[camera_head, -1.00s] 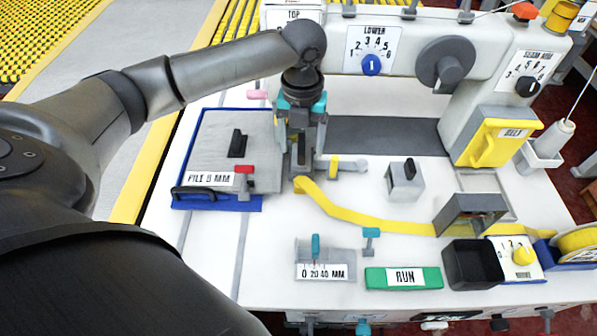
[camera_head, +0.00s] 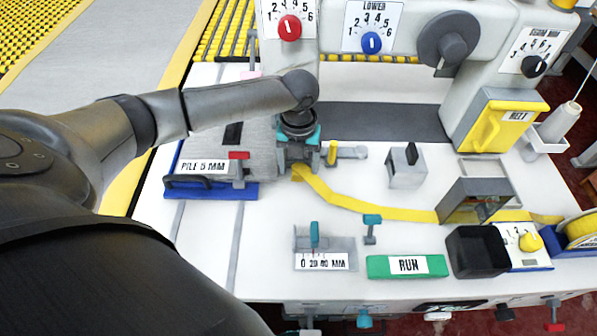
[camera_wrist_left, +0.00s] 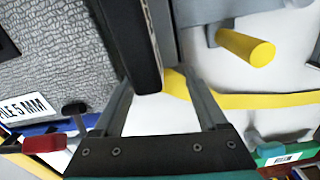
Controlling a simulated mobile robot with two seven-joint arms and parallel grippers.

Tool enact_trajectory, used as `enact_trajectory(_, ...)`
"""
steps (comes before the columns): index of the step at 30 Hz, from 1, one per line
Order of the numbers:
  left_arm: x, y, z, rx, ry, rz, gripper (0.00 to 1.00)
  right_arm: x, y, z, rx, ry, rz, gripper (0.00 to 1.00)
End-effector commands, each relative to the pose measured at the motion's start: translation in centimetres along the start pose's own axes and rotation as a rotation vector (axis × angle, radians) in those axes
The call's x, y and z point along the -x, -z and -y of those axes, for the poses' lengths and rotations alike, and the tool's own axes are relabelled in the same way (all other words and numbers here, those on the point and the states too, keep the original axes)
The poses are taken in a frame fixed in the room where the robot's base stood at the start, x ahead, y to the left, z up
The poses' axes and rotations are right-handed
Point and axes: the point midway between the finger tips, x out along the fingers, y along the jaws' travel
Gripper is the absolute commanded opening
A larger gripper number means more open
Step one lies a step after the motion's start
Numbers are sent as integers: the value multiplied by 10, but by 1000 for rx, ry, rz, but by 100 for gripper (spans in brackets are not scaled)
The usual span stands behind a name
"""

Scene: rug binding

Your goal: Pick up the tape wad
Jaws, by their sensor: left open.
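I cannot make out a separate tape wad. A yellow tape (camera_head: 365,212) runs across the white table, and its left end lies just below my left gripper (camera_head: 298,165). In the left wrist view, yellow tape (camera_wrist_left: 175,86) shows by the lower end of a dark upright part (camera_wrist_left: 138,45). My left gripper (camera_wrist_left: 158,95) is open there, its fingers to either side of that dark part's lower end. The gripper and the dark part hide whatever is between the fingertips. My right gripper is not in view.
A grey block (camera_head: 407,168), black bin (camera_head: 476,252) and green RUN plate (camera_head: 405,266) are farther right.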

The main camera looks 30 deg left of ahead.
Motion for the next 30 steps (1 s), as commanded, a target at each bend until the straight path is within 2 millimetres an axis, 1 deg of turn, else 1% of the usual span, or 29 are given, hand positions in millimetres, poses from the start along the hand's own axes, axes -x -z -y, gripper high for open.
enact_trajectory(4, 1, 0, 0, 0, 1, 1, 75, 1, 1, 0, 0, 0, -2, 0)
enact_trajectory(24, 1, 0, 0, 0, 1, 1, 0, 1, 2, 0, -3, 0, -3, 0)
enact_trajectory(30, 1, 0, 0, 0, 1, 1, 0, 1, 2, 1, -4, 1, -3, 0)
